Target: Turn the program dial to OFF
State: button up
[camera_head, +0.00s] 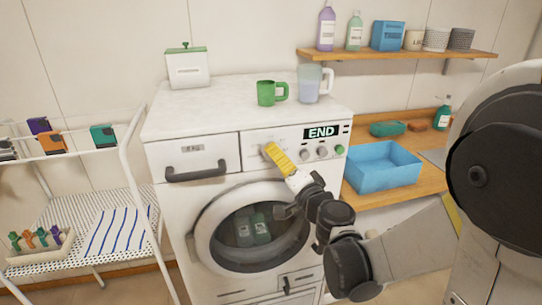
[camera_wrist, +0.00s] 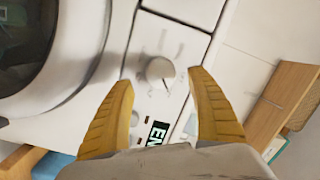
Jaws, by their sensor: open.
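The washing machine (camera_head: 162,212) has a control panel with a display (camera_head: 321,132) reading END. The program dial (camera_wrist: 160,71) is a round whitish knob in the wrist view, with faint marks around it too blurred to read. In the head view my gripper mostly hides it. My gripper (camera_head: 270,150) is open in front of the panel. In the wrist view its two yellow fingers (camera_wrist: 160,80) stand one on each side of the dial, with visible gaps. I cannot tell how far the fingertips are from the panel.
Smaller knobs (camera_head: 322,152) and a green button (camera_head: 339,149) sit right of the gripper. The detergent drawer handle (camera_head: 195,172) juts out on the left. The round door (camera_head: 215,243) is below. A green mug (camera_head: 266,93) and a clear jug (camera_head: 310,84) stand on top.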

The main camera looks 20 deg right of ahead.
jog(key=shift+w+a+b, duration=0.15)
jog(key=shift+w, duration=0.85)
jog(key=shift+w+a+b, duration=0.15)
jog(key=shift+w, duration=0.8)
jog(key=c, duration=1.2)
jog(key=shift+n, duration=0.3)
jog(key=n+p, duration=0.1)
jog(key=n, duration=0.3)
jog(key=shift+r+g, duration=0.1)
jog(key=shift+g, duration=0.3)
jog(key=n+h, duration=0.1)
jog(key=n, duration=0.3)
jog(key=shift+p, duration=0.35)
jog(key=shift+n, duration=0.3)
